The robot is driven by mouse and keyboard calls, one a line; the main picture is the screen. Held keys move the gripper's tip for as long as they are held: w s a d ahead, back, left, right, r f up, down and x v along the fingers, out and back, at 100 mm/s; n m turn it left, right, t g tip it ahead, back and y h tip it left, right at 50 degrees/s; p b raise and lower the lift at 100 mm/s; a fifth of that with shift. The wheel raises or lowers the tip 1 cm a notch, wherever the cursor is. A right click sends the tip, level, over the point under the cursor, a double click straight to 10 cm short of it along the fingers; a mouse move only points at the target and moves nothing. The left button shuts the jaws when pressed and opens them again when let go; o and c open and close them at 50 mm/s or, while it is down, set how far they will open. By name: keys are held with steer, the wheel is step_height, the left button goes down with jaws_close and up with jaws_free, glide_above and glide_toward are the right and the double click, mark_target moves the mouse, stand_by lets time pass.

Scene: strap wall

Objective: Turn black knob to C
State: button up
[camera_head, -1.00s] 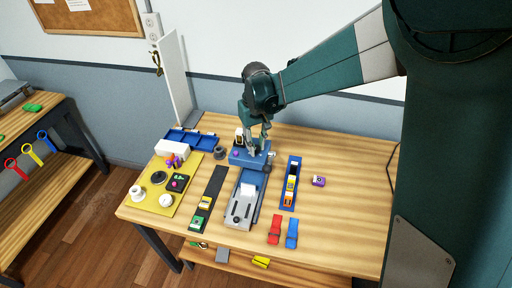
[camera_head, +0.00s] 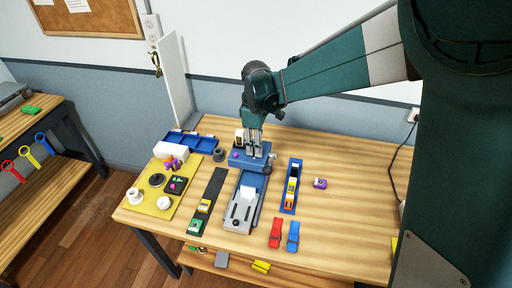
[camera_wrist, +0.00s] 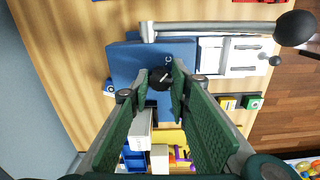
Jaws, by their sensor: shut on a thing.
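The black knob (camera_wrist: 160,79) sits on the top face of a blue block (camera_wrist: 135,62) in the wrist view. It has a white pointer line slanting up and right. A small white letter, seemingly a C, is just above it; I cannot tell whether the line meets it exactly. My gripper (camera_wrist: 161,82) has its green fingers around the knob, one tip at each side, shut on it. In the head view my gripper (camera_head: 254,150) points down onto the blue block (camera_head: 240,163), and its fingers hide the knob.
A metal lever with a black ball (camera_wrist: 295,28) lies close beside the block. A grey-and-white device (camera_head: 240,212) stands in front. A yellow board (camera_head: 153,202) with parts is at left, a blue tray (camera_head: 288,205) at right. The table's right side is mostly clear.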

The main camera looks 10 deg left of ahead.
steer(key=shift+n, duration=0.5)
steer(key=o, duration=0.9)
steer(key=shift+r, duration=6)
